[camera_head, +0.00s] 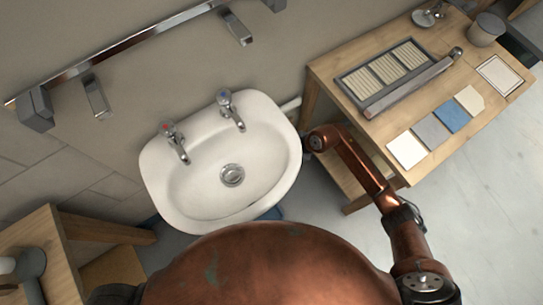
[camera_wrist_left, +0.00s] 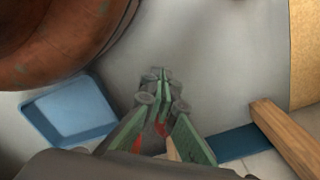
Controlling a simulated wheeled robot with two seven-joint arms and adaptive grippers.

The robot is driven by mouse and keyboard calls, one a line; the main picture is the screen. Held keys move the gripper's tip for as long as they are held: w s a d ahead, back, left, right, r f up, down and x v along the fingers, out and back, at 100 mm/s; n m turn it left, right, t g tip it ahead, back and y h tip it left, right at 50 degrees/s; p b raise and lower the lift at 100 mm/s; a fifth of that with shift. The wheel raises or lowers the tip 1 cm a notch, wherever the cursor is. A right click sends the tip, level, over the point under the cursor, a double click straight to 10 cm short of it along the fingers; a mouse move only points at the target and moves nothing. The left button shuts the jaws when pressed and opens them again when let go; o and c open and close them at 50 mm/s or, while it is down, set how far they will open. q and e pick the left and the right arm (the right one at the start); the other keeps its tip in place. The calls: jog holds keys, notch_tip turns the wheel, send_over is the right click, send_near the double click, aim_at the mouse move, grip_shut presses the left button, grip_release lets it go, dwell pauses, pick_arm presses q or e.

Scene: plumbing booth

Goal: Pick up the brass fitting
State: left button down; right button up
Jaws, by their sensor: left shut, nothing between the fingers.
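I cannot make out a brass fitting in either view. My left gripper (camera_wrist_left: 161,76) shows in the left wrist view, with green fingers shut and nothing visible between the tips. It points toward the grey floor and wall area, with no object touching the tips that I can see. The left gripper does not show in the head view. My right arm reaches in from the right in the head view, but I see no right gripper.
A white sink (camera_head: 222,205) with two taps is on the wall. A wooden table (camera_head: 385,108) at right holds a tray, tile samples and a grey cup (camera_head: 486,30). A blue tray (camera_wrist_left: 72,108) lies left of my left gripper; a wooden leg (camera_wrist_left: 285,137) stands to its right.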

jog(key=b+x, duration=0.2)
jog(key=x, duration=0.2)
jog(key=shift+w+f, duration=0.1)
jog(key=shift+f, duration=0.25)
jog(key=shift+a+f+b, duration=0.2)
jog(key=shift+f+b, duration=0.05)
jog(key=shift+b, duration=0.05)
pick_arm(q)
notch_tip(320, 180, up, 8)
jog(key=w+d, duration=0.2)
jog(key=shift+w+f, duration=0.2)
jog(key=shift+w, duration=0.1)
pick_arm(e)
jog(key=c, duration=1.2)
grip_shut()
pick_arm(q)
jog(key=shift+w, duration=0.1)
pick_arm(e)
jog(key=shift+r, duration=0.2)
